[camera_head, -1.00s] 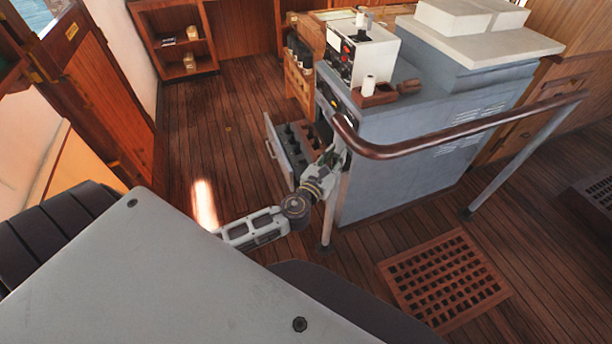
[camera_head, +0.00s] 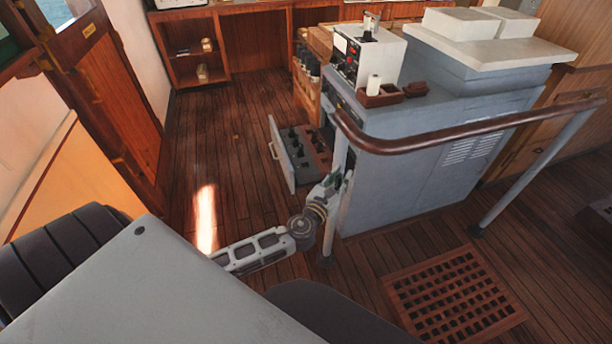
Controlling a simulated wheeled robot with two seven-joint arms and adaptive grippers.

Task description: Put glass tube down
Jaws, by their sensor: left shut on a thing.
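My left gripper (camera_head: 336,184) is beside the grey console (camera_head: 420,185), close to the post of its handrail. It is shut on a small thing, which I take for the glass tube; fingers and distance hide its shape. An open drawer (camera_head: 285,158) with several dark knob-like things in it is just beyond the gripper, up and to the left. A clear, glass-like cylinder (camera_head: 371,22) stands on the white instrument box (camera_head: 372,58) on the console. My right gripper is not in view.
The brown handrail (camera_head: 450,138) runs across the console's near side. A white cylinder (camera_head: 374,84) stands in a brown holder beside the instrument box. A wooden grating (camera_head: 452,293) lies on the floor at the lower right. The plank floor (camera_head: 235,130) left of the drawer is clear.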

